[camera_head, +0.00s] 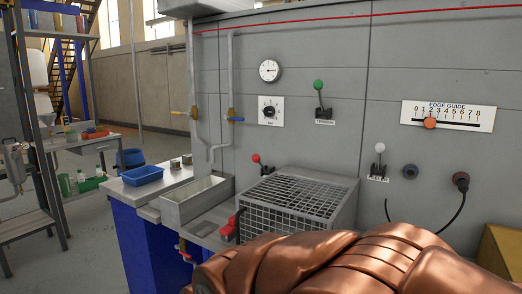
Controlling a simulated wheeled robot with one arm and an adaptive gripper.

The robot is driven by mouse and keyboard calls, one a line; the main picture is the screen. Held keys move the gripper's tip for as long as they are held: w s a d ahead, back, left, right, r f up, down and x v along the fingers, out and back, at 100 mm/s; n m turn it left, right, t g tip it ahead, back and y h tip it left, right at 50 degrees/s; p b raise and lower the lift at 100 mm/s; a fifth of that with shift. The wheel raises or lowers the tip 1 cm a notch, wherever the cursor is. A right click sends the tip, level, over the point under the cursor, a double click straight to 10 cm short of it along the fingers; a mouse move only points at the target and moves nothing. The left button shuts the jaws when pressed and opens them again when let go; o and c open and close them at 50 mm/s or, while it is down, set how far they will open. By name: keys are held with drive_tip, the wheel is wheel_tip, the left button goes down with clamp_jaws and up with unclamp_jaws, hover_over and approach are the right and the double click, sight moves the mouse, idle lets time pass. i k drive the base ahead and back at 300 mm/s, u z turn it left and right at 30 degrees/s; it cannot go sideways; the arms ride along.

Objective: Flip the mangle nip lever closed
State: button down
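Three ball-knob levers stand on the grey machine panel (300,150). A green-knobbed lever (319,88) is upright above a small label that seems to read "TENSION". A red-knobbed lever (258,160) is lower left, tilted with its knob up and to the left, partly behind the wire cage. A white-knobbed lever (380,150) is on the right, roughly upright, its label partly readable. I cannot tell from the labels which is the mangle nip lever. My copper-coloured arm fills the bottom right foreground. My gripper is not visible.
A wire cage (300,195) juts out below the levers, beside a metal trough (196,203). A blue tray (142,176) sits on the bench end. A dial gauge (269,70), edge guide slider (430,123) and cabled plug (461,181) are on the panel.

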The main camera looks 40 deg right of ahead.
sight(256, 158)
drive_tip(key=u, duration=0.5)
drive_tip(key=k, duration=1.25)
drive_tip(key=z, duration=0.25)
drive_tip(key=i, duration=0.6)
drive_tip(key=z, duration=0.65)
drive_tip(key=i, duration=0.85)
drive_tip(key=u, duration=0.3)
